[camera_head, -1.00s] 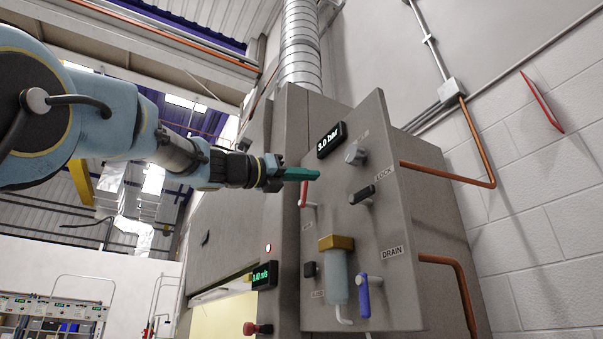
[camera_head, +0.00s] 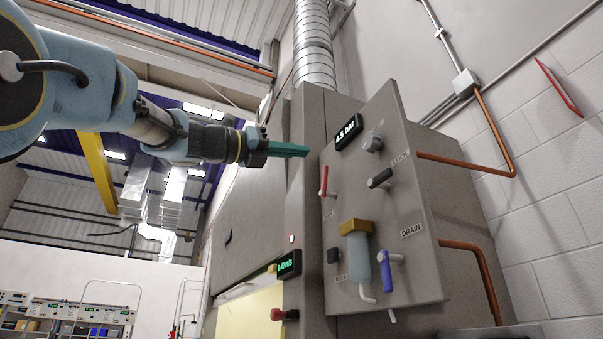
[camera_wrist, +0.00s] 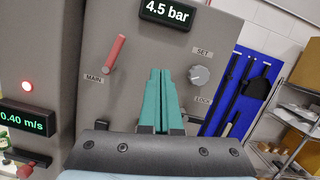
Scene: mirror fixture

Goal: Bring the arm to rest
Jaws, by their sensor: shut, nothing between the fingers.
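My gripper (camera_head: 304,150) has teal fingers pressed together, with nothing between them. In the head view it is at the end of my blue arm, up and left of the grey panel (camera_head: 410,265), apart from it as far as I can tell. In the wrist view the shut fingers (camera_wrist: 160,75) point at the panel between the red MAIN lever (camera_wrist: 114,54) and the grey SET knob (camera_wrist: 199,75). The panel's display (camera_head: 348,132) reads 4.5 bar. The red lever also shows in the head view (camera_head: 324,180).
The panel also carries a black LOCK handle (camera_head: 380,178), a blue DRAIN lever (camera_head: 386,270) and a brass-topped filter bowl (camera_head: 358,255). Copper pipes (camera_head: 470,165) run at its right. A 0.40 m/s display (camera_head: 289,264) and red knob (camera_head: 278,314) sit lower left. Open space lies left of the cabinet.

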